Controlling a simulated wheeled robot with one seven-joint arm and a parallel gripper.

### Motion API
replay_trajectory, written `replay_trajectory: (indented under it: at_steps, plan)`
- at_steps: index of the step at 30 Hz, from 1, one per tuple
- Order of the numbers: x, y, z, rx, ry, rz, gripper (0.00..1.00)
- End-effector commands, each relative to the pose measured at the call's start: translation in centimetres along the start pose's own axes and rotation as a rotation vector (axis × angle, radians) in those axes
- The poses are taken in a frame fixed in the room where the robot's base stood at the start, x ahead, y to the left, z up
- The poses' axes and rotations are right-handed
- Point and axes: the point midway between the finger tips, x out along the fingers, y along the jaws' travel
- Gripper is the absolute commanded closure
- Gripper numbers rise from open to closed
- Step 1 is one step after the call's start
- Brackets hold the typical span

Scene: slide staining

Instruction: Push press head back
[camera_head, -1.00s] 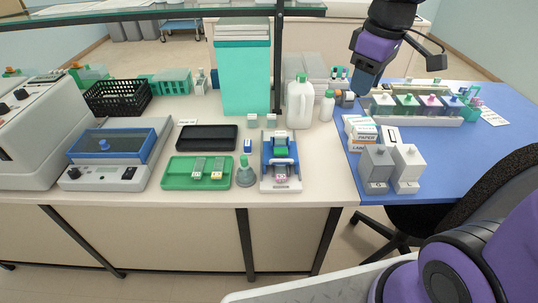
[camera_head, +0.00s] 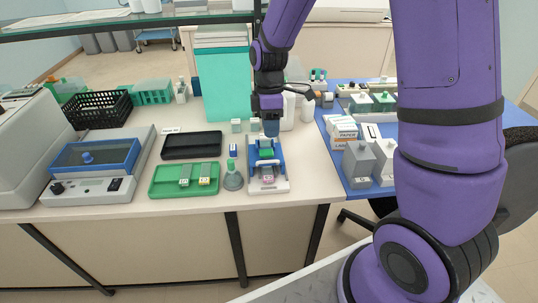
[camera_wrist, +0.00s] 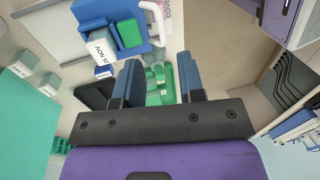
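The press (camera_head: 282,186) is a small white and blue device near the front edge of the bench, with a green block (camera_head: 266,154) in its blue upper part. It shows at the upper left of the wrist view (camera_wrist: 90,12), where its green block (camera_wrist: 130,32) faces up. My gripper (camera_head: 271,130) points down just behind and above the press. In the wrist view its two blue fingers (camera_wrist: 163,82) stand apart with nothing between them. I cannot tell whether the gripper touches the press. The rear of the press is partly hidden by the gripper.
A green tray with slides (camera_head: 160,190), a grey-green bottle (camera_head: 233,180) and a dark tray (camera_head: 190,146) lie left of the press. White bottles stand behind my gripper. Reagent boxes (camera_head: 341,127) and grey jars (camera_head: 358,163) stand to the right on a blue mat.

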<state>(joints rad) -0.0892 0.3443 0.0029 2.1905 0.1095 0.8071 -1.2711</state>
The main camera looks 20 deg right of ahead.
Motion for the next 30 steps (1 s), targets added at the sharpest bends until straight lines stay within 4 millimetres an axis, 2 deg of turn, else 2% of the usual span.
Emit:
replay_trajectory:
  at_steps: [9,15,28,30]
  plan:
    - [5.7,-0.1,0.0,0.001,-0.002,-0.003,0.64]
    - [8.0,0.0,0.0,0.002,-0.001,-0.001,0.64]
    - [8.7,0.0,0.0,0.001,0.000,0.002,0.64]
    - [8.7,0.0,0.0,0.001,0.000,0.002,0.80]
